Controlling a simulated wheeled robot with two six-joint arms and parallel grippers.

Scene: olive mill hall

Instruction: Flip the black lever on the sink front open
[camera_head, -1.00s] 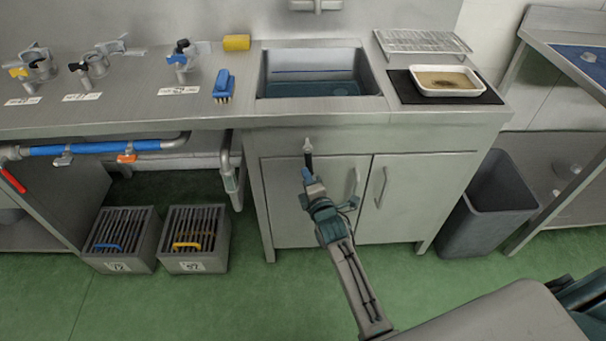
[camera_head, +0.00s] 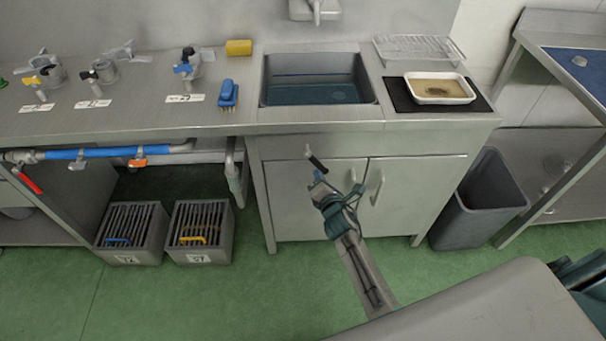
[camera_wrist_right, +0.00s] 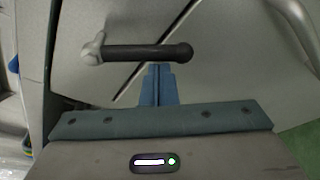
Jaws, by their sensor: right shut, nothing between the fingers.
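The black lever (camera_head: 317,163) sits on a small metal pivot (camera_head: 308,151) on the sink front, above the cabinet doors. It slants down to the right from the pivot. In the right wrist view the lever (camera_wrist_right: 140,52) runs from the metal pivot at left to a rounded black end at right. My right gripper (camera_head: 320,180) is just below the lever's free end. Its fingers (camera_wrist_right: 157,78) are shut and hold nothing. Their tips are close under the lever, near its free end; I cannot tell whether they touch. My left gripper is not in view.
The sink basin (camera_head: 318,92) is in the counter above. Door handles (camera_head: 376,187) stick out right of my gripper. A grey bin (camera_head: 478,205) stands right of the cabinet. Two slatted crates (camera_head: 130,232) stand on the green floor at left. The floor before the cabinet is open.

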